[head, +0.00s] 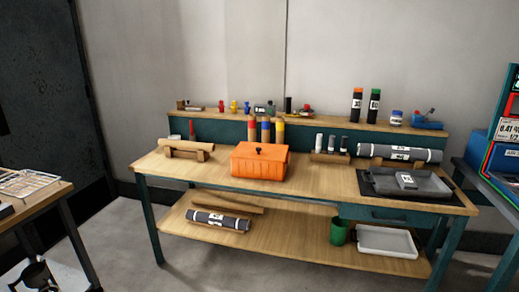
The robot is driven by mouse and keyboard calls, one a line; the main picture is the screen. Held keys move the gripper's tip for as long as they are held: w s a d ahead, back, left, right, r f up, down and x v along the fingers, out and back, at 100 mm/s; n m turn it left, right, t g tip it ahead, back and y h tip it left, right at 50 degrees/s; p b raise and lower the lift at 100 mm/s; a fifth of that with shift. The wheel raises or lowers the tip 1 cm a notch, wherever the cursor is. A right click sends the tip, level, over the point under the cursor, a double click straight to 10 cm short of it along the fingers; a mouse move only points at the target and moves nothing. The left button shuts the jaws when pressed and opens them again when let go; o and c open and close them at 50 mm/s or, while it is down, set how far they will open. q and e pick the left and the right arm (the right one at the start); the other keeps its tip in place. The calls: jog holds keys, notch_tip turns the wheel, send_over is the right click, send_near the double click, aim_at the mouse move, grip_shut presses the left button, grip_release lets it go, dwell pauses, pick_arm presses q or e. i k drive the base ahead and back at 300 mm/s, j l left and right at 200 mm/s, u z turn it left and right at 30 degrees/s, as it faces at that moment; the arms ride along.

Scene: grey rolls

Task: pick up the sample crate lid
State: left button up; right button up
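An orange crate (257,170) stands on the wooden workbench (320,190), left of the middle. Its orange lid (262,152) appears to sit on top, with a small dark knob near the centre. I cannot make out the seam between lid and crate. Neither of my grippers shows in the head view.
Coloured tubes stand right behind the crate. A wooden cradle (187,149) is to its left. To its right are small cylinders, a grey roll (399,153) and a grey tray (440,186). The bench front by the crate is clear. A side table (60,188) stands left.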

aim_at(244, 150)
jog(key=i+z, duration=0.2)
jog(key=i, duration=0.25)
jog(key=i+j+z, duration=0.15)
jog(key=i, duration=0.3)
jog(key=i+j+z, duration=0.2)
jog(key=i, duration=0.2)
